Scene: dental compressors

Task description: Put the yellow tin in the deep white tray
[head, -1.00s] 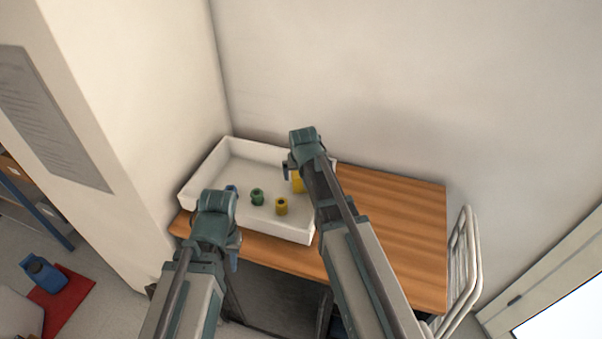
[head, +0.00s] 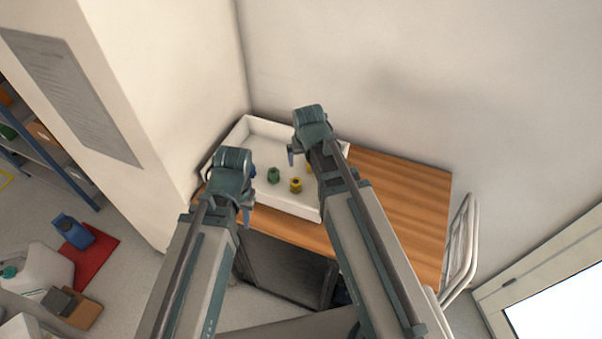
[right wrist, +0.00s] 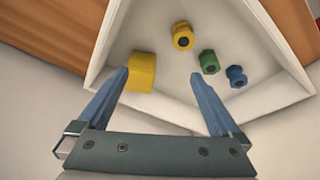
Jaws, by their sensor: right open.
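The yellow tin (right wrist: 141,72) stands inside the deep white tray (right wrist: 188,116), near one of its side walls, in the right wrist view. My right gripper (right wrist: 160,74) is open and empty, with the tin just beyond the tip of its left-hand finger. In the head view the tin (head: 309,168) is mostly hidden behind my right gripper (head: 297,157), which is over the tray (head: 268,200). My left gripper (head: 248,210) is at the tray's left front side; its jaws do not show clearly.
A yellow ringed piece (right wrist: 182,36), a green one (right wrist: 208,62) and a blue one (right wrist: 236,76) also stand in the tray. The wooden table (head: 400,205) is bare to the right. Walls rise behind and left. A white metal rack (head: 460,240) stands at the right.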

